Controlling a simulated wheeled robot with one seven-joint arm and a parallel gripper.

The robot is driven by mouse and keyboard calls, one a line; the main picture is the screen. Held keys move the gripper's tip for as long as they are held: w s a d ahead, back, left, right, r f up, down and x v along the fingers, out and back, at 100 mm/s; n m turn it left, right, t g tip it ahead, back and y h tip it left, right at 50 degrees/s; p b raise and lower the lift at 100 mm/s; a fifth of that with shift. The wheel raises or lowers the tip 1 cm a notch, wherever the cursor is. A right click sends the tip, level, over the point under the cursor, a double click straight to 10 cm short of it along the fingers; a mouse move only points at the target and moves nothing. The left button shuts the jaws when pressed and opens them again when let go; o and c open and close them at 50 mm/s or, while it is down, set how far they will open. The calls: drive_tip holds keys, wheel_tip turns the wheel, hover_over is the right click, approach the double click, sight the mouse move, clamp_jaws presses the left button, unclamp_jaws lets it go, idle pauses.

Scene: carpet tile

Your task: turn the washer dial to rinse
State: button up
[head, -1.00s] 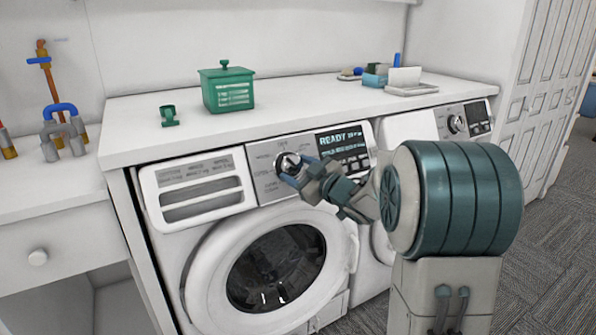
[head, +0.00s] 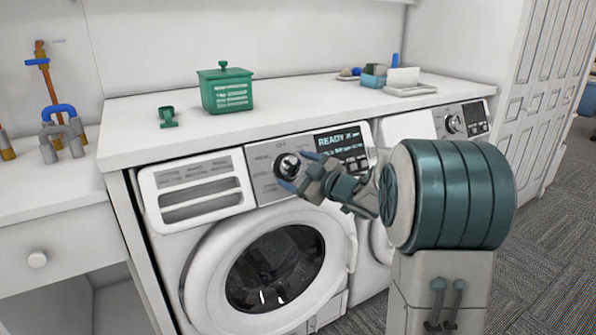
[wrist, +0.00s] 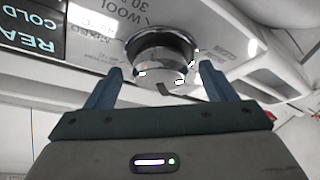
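The washer dial (head: 288,165) is a round dark and silver knob on the grey control panel of the left front-loading washer (head: 195,250). It also shows in the wrist view (wrist: 160,52), with printed labels such as "WOOL" and "MIXED" around it. My gripper (head: 299,171) is open in front of the dial, with its two blue fingers apart. In the wrist view my gripper (wrist: 157,75) has a finger on each side of the knob, with a clear gap on the left. The right fingertip appears close to the knob's edge. I cannot read which setting the dial points to.
The washer's display (head: 340,140) reads "READY". A detergent drawer (head: 197,190) is left of the dial. The white counter (head: 300,95) above holds a green lidded box (head: 226,90) and a small green cup (head: 167,117). A second machine (head: 408,127) stands to the right.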

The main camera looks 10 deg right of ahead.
drive_tip(key=shift+s, duration=0.1)
drive_tip(key=p+v, duration=0.1)
drive_tip(key=v, duration=1.2)
drive_tip(key=shift+s+d+p, duration=0.2)
drive_tip(key=shift+s+p, duration=0.1)
